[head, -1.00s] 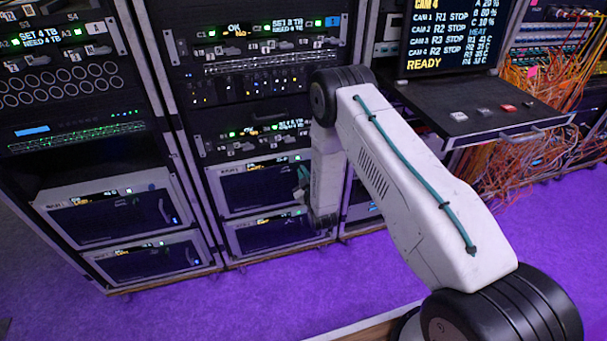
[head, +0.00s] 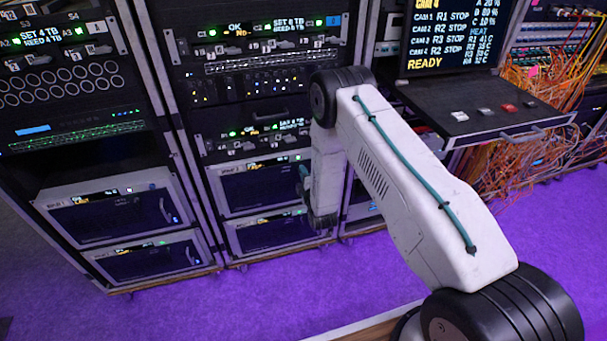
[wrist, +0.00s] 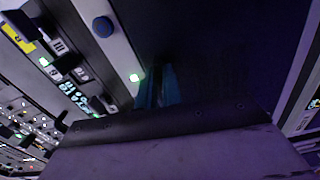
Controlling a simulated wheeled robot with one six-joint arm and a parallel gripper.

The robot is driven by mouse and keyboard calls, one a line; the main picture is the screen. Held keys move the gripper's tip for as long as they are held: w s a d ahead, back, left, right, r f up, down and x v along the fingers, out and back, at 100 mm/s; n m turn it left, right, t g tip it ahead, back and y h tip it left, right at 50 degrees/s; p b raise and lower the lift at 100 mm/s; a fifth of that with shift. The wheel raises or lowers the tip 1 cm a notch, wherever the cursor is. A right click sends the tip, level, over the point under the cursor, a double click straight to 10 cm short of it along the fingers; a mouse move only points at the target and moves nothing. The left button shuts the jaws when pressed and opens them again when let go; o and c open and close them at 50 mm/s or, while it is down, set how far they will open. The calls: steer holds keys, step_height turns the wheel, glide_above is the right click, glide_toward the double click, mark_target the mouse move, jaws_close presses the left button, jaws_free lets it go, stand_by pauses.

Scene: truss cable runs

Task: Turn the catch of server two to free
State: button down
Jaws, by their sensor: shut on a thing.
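My gripper (head: 304,181) is at the right side of the upper grey-framed server (head: 258,188) in the middle rack, partly behind my white arm. In the wrist view its teal fingers (wrist: 158,88) are close together against the dark server front, just right of a small green light (wrist: 134,77). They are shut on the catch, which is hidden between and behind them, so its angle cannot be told. A round blue knob (wrist: 102,27) sits on the pale frame strip nearby. Server labels are too small to read.
A second server (head: 268,236) sits right below. The left rack holds two similar servers (head: 110,212). A console shelf (head: 485,112) juts out at right, near loose orange cables (head: 500,170). Purple floor (head: 240,300) in front is clear.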

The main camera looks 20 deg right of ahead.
steer(key=shift+a+n, duration=0.1)
steer(key=shift+n, duration=0.5)
steer(key=c, duration=1.6)
jaws_free()
steer(key=shift+o, duration=0.2)
steer(key=s, duration=0.8)
steer(key=shift+w, duration=0.1)
